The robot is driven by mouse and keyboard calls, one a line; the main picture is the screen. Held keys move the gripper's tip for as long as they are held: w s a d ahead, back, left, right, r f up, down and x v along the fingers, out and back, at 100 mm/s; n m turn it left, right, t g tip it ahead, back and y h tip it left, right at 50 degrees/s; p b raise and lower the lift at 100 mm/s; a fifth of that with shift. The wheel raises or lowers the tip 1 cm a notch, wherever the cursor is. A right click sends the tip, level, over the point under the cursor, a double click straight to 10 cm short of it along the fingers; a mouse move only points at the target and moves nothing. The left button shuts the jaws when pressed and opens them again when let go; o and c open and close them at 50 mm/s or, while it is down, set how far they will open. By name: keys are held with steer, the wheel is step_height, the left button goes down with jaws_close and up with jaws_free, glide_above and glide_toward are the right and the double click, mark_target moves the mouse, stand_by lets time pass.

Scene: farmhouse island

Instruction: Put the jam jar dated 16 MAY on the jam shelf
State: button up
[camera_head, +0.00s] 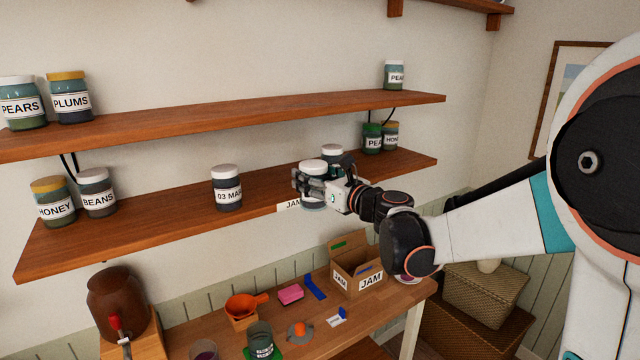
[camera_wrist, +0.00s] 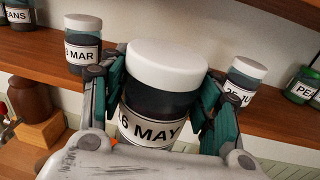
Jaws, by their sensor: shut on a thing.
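My gripper (camera_head: 315,186) is shut on a dark jar with a white lid (camera_wrist: 165,85). In the wrist view its label reads "6 MAY", with the left end of the label cut off by a finger. In the head view the held jar (camera_head: 313,168) is upright at the front edge of the lower shelf (camera_head: 265,193), by a partly covered "JAM" edge label (camera_head: 288,206). I cannot tell whether its base touches the shelf. A white-lidded jar marked "03 MA" (camera_head: 227,190) stands to the left; the wrist view shows "MAR" on it (camera_wrist: 83,45). Another white-lidded jar (camera_wrist: 243,82) stands to the right, behind.
Honey (camera_head: 53,203) and beans (camera_head: 97,193) jars stand at the shelf's left end, more jars (camera_head: 372,138) at its right. The upper shelf (camera_head: 230,114) hangs above.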

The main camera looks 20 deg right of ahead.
steer(key=shift+w+d+f+b+x, duration=0.2)
steer(key=shift+b+x, duration=0.3)
steer(key=shift+x, duration=2.15)
steer(key=shift+w+d+f+b+x, duration=0.1)
steer(key=shift+d+f+b+x, duration=0.3)
steer(key=shift+x, duration=2.3)
steer(key=shift+w+d+f+b+x, duration=0.15)
steer(key=shift+b+x, duration=0.4)
steer(key=shift+x, duration=2.1)
steer(key=shift+f+b, duration=0.45)
steer(key=shift+f, duration=0.1)
steer(key=o, duration=1.4)
steer(key=shift+s, duration=0.1)
steer(key=shift+o, duration=0.2)
steer(key=shift+d, duration=0.1)
steer(key=v, duration=1.2)
